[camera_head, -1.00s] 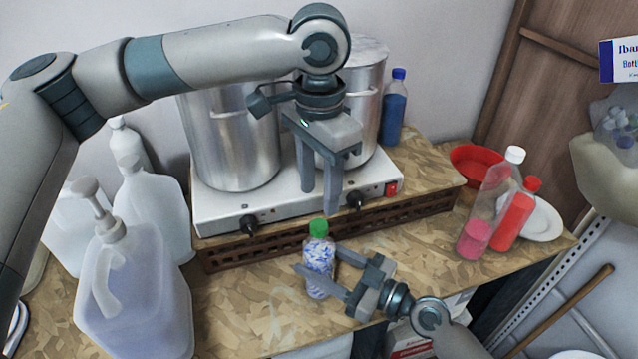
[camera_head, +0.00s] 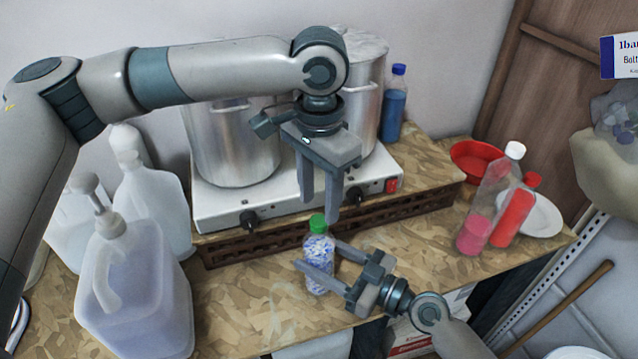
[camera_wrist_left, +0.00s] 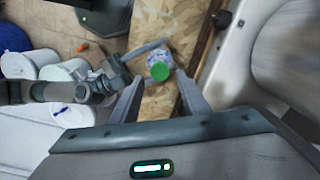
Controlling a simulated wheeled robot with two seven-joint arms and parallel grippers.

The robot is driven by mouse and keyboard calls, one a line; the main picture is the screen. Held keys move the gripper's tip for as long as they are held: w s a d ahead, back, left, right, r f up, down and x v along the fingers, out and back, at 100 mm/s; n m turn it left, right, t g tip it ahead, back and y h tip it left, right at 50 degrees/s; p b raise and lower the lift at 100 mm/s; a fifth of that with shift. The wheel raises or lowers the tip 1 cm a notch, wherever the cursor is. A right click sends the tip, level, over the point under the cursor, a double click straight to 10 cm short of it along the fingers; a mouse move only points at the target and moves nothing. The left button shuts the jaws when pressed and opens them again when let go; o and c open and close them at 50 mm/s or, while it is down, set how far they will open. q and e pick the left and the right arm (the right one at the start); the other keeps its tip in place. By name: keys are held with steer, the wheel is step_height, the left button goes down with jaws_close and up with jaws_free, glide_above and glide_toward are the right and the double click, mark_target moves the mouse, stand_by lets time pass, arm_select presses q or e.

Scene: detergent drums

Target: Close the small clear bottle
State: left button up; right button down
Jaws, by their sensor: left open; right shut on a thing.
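The small clear bottle (camera_head: 319,274) stands upright near the front of the wooden counter, with blue and white patterning on its side. A green cap (camera_head: 317,223) sits on its top; I cannot tell how tight it is. My right gripper (camera_head: 318,256) is shut on the bottle's body from the right. My left gripper (camera_head: 319,207) is open and empty, pointing down just above and behind the cap. In the left wrist view the bottle (camera_wrist_left: 158,55) shows from above, and its green cap (camera_wrist_left: 160,72) appears between the left gripper's fingertips (camera_wrist_left: 158,80).
A white hob (camera_head: 220,208) with two steel pots (camera_head: 235,155) stands behind the bottle on a dark slatted base. Large translucent jugs (camera_head: 135,285) stand at the left. A red bowl (camera_head: 476,160), pink and red bottles and a white plate (camera_head: 546,215) are at the right.

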mark_target(319, 220)
arm_select(q)
steer(key=shift+f, duration=2.1)
jaws_close()
steer(key=m, duration=0.4)
steer(key=shift+m, duration=0.3)
steer(key=m, duration=0.5)
